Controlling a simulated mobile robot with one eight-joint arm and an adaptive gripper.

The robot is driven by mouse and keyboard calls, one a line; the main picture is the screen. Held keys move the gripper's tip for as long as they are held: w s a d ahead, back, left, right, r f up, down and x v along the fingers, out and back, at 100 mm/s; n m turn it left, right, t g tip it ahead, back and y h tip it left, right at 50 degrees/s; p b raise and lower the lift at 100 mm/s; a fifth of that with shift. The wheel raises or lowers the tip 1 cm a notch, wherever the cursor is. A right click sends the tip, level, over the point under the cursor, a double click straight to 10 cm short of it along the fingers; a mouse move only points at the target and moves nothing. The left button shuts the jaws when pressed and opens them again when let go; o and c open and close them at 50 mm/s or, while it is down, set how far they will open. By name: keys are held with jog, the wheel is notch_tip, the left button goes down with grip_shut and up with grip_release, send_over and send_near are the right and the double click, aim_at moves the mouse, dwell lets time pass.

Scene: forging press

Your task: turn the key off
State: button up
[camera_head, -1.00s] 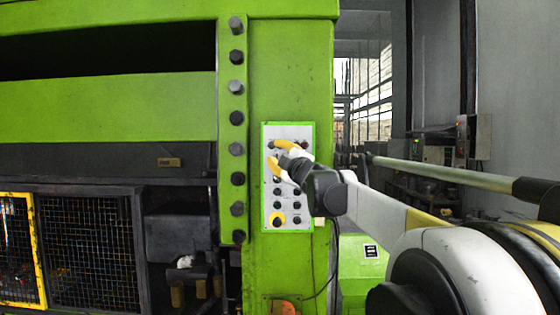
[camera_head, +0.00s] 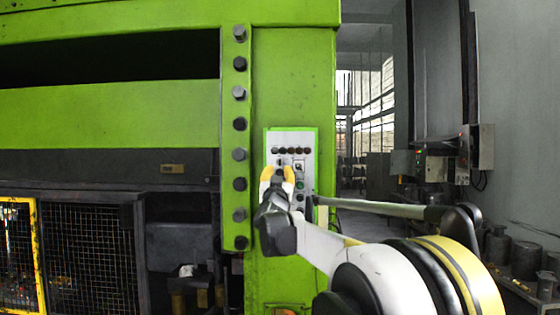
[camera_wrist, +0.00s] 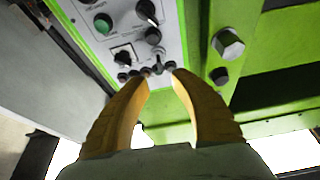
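The control panel (camera_head: 307,150) is a light grey plate edged in green on the press column, with buttons and switches. It also shows in the wrist view (camera_wrist: 172,30). A dark switch on a square plate (camera_wrist: 122,56) sits left of my fingertips there. A small silver part (camera_wrist: 158,63) shows between and just beyond the tips; I cannot tell for sure which part is the key. My gripper (camera_head: 277,172) is in front of the panel's left half and hides part of it. In the wrist view its yellow fingers (camera_wrist: 160,74) are apart, with nothing seen held.
A line of large bolts (camera_head: 239,124) runs down the green column left of the panel. A mesh guard (camera_head: 82,250) stands at lower left. Wall boxes (camera_head: 434,165) are at the right, well behind.

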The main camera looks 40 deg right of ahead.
aim_at(280, 162)
jog(key=p+x, duration=0.2)
jog(key=x, duration=0.6)
jog(key=shift+w, duration=0.15)
grip_shut()
